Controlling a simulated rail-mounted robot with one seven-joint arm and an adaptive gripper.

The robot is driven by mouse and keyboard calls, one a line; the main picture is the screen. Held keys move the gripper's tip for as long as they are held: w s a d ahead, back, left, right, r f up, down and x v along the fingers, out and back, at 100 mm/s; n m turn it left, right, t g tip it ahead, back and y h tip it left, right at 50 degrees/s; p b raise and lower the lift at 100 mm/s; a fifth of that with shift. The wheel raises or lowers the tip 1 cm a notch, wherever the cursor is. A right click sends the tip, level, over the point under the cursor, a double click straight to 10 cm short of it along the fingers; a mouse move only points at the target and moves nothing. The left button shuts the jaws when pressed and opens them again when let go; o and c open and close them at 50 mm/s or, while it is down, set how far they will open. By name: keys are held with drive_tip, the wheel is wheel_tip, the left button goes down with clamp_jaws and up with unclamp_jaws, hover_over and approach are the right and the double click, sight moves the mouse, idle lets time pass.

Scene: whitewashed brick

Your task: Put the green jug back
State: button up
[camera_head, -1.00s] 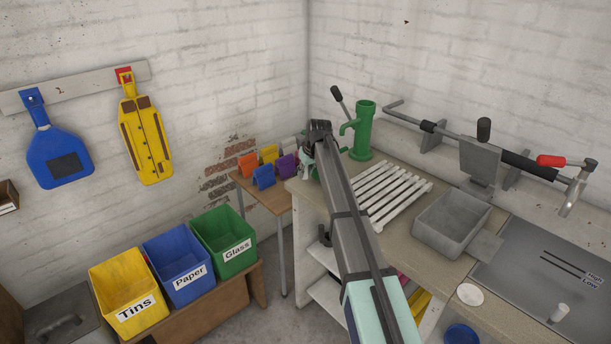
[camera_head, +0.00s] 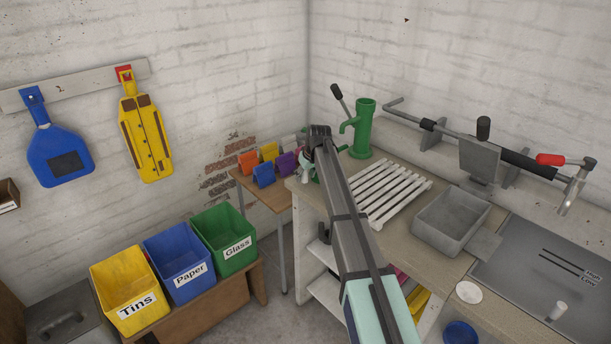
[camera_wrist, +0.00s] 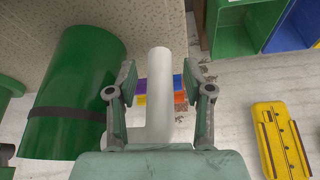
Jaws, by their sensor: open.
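My gripper (camera_wrist: 160,95) is open, its two fingers apart. It is over the far left corner of the counter in the head view (camera_head: 318,135), left of the green hand pump (camera_head: 364,132). In the wrist view, a pale upright cylinder (camera_wrist: 159,75) shows between the fingers; I cannot tell whether it is within reach or behind them. A large green cylinder with a dark band (camera_wrist: 85,65) lies just left of the fingers. I cannot tell whether this is the green jug or part of the pump. In the head view, my arm hides most of what is there.
A white slatted rack (camera_head: 395,190) and a grey basin (camera_head: 450,222) are on the counter (camera_head: 425,262). Yellow, blue and green bins (camera_head: 225,240) stand at left. A small table (camera_head: 270,195) holds colored holders. A blue paddle (camera_head: 55,150) and yellow one (camera_head: 145,140) hang on the wall.

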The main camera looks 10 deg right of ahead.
drive_tip(key=b+v, duration=0.2)
drive_tip(key=v, duration=1)
drive_tip(key=shift+b, duration=0.4)
drive_tip(key=shift+r, duration=0.1)
